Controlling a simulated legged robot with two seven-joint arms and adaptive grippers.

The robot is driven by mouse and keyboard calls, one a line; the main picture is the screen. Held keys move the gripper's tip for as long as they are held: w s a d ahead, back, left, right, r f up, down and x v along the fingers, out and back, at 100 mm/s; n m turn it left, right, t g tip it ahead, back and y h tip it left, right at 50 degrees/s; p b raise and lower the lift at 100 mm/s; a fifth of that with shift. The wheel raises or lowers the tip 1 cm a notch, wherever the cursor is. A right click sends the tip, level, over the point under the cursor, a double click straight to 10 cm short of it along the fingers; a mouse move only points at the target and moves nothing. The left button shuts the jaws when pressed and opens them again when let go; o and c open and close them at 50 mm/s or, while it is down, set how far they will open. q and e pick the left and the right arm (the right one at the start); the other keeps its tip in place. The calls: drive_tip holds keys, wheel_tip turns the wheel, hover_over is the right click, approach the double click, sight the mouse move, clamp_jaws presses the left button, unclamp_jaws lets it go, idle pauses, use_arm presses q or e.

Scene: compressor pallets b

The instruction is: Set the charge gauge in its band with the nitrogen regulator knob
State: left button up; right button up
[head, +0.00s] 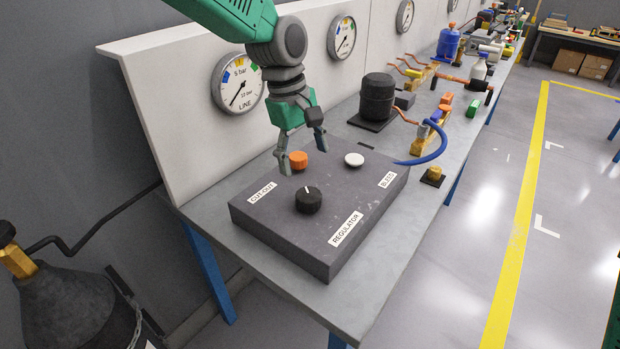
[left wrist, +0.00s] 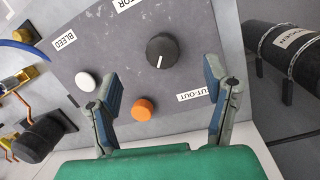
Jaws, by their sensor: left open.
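The black regulator knob (head: 308,200) with a white pointer line stands on a dark grey control box, near its REGULATOR label (head: 346,229). It also shows in the left wrist view (left wrist: 161,49). My left gripper (head: 302,158) is open and empty, fingers down over the back of the box beside the orange cut-out knob (head: 298,160). In the wrist view the black knob lies beyond the open fingertips (left wrist: 161,78), apart from them. The nearest round gauge (head: 238,84) has coloured rim marks and LINE lettering; its needle points down-left. I cannot tell which dial is the charge gauge. My right gripper is out of view.
A white bleed knob (head: 354,160) stands on the box (head: 275,225), right of the orange knob. A second gauge (head: 342,38) is on the back panel. A black compressor (head: 377,97) and blue hose (head: 435,145) stand right of the box. A dark cylinder (head: 75,305) is at lower left.

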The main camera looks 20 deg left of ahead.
sight(309, 194)
use_arm(q)
drive_tip(key=s+a+r+n+t+h+p, duration=0.15)
drive_tip(key=a+n, duration=0.25)
drive_tip(key=n, duration=0.9)
drive_tip(key=shift+t, duration=0.35)
drive_tip(key=x, duration=1.4)
drive_tip(key=shift+w+f+p, duration=0.1)
drive_tip(key=shift+w+p, duration=0.1)
drive_tip(key=shift+p, duration=0.1)
drive_tip(key=c, duration=1.2)
